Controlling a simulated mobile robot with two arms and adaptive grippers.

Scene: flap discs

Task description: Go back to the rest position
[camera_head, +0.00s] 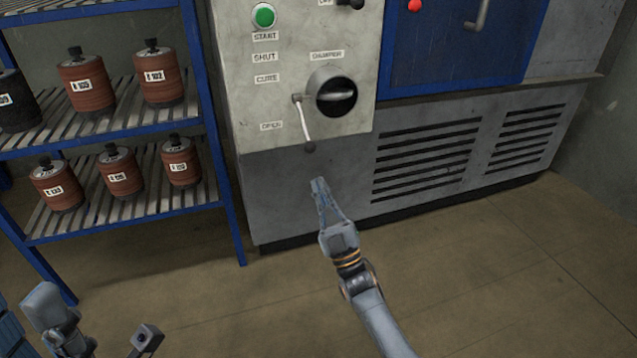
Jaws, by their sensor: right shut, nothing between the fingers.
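My right gripper (319,184) is shut and empty. It is in front of the grey machine's lower panel, below the damper lever (303,122), and appears apart from it. The lever hangs down beside the "OPEN" label, its dark knob at the lower end. My left arm shows at the bottom left corner. I cannot make out its gripper's fingers clearly there.
A grey machine (275,190) with a green start button (264,15) and vents fills the middle. A blue-framed rack (212,130) with several labelled red-brown rolls stands at the left. The floor (480,270) at the front right is clear.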

